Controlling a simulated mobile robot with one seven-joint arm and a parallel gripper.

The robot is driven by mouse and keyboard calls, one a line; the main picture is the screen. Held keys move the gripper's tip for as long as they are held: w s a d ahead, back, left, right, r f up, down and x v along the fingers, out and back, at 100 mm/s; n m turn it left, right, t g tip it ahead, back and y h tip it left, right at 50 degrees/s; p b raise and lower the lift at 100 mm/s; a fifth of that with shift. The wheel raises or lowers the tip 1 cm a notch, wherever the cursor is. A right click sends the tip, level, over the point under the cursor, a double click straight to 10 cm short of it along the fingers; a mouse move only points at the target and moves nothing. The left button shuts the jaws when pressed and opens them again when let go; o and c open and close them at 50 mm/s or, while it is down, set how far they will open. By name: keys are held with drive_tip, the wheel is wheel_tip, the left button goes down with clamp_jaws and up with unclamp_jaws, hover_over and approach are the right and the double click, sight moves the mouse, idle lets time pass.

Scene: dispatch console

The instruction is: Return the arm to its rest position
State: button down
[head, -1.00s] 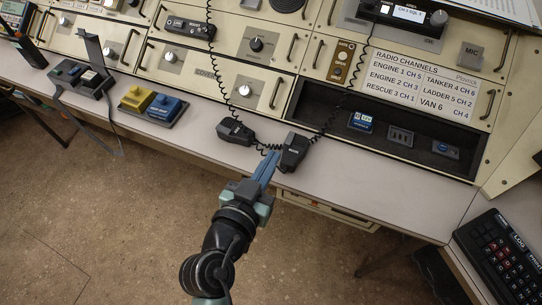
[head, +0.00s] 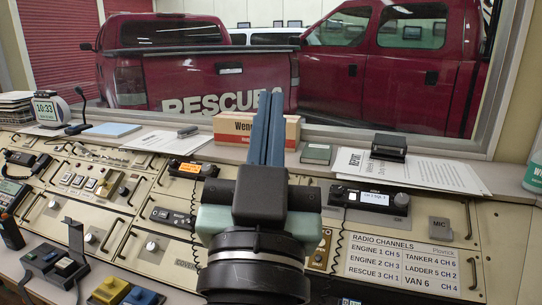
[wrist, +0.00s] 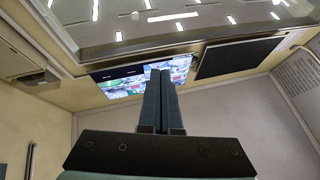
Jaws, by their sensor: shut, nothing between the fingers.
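My gripper (head: 266,130) is raised in front of the console in the head view. Its two blue fingers point up and lie close together, shut with nothing between them. In the wrist view my gripper (wrist: 164,78) points toward a lit screen high on a wall. The arm behind the gripper hides part of the middle of the console (head: 98,211).
A boxed item (head: 292,130), a small dark green box (head: 316,153) and papers (head: 430,170) lie on the console's top shelf. A radio (head: 370,197) sits right of my gripper. A window behind shows a red rescue truck (head: 225,80).

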drive_tip(key=s+r+n+t+y, duration=0.1)
drive_tip(key=s+r+n+t, duration=0.15)
drive_tip(key=s+r, duration=0.55)
wheel_tip(320, 180, up, 17)
drive_tip(key=w+p, duration=0.1)
drive_tip(key=p, duration=1.5)
drive_tip(key=shift+w+r+m+t+y, duration=0.15)
drive_tip(key=shift+w+m+t+y, duration=0.05)
drive_tip(key=shift+m+t+y, duration=0.15)
